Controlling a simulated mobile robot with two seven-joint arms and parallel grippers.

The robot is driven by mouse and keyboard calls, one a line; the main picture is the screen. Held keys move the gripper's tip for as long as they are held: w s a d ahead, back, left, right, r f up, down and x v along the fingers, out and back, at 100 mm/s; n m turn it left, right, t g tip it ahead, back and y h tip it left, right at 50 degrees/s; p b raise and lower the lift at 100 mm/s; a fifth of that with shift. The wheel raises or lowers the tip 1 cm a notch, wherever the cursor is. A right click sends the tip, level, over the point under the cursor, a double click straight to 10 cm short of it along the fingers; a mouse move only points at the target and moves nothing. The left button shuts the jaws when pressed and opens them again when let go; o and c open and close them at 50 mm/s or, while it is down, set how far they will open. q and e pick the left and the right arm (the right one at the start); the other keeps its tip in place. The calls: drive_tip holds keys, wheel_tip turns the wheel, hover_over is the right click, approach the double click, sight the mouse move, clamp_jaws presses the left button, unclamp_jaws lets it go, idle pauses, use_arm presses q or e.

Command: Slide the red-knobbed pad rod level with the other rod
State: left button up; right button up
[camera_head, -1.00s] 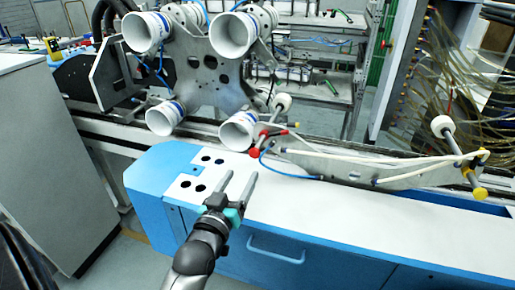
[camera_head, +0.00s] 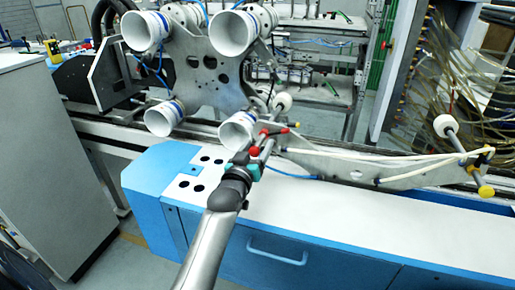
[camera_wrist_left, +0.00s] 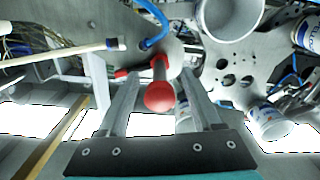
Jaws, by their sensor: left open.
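The red-knobbed pad rod shows its red knob (camera_head: 254,151) beside my left gripper (camera_head: 262,148), and its white pad (camera_head: 282,102) at the far end. In the left wrist view the red knob (camera_wrist_left: 159,97) sits between the two open fingers of my left gripper (camera_wrist_left: 160,88), with a visible gap on each side. The other rod has a yellow knob (camera_head: 486,191) and a white pad (camera_head: 445,125) at the right end of the grey metal bracket (camera_head: 350,166). The gripper partly hides the red-knobbed rod in the head view. My right gripper is not in view.
White cups (camera_head: 237,131) on a grey carrier plate (camera_head: 205,75) stand close to the left of the red knob. A blue hose (camera_head: 290,175) and pale tubes run along the bracket. The white top (camera_head: 350,215) of the blue cabinet is clear in front.

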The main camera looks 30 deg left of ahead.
use_arm(q)
drive_tip(key=shift+w, duration=0.2)
clamp_jaws()
idle(0.5)
idle(0.9)
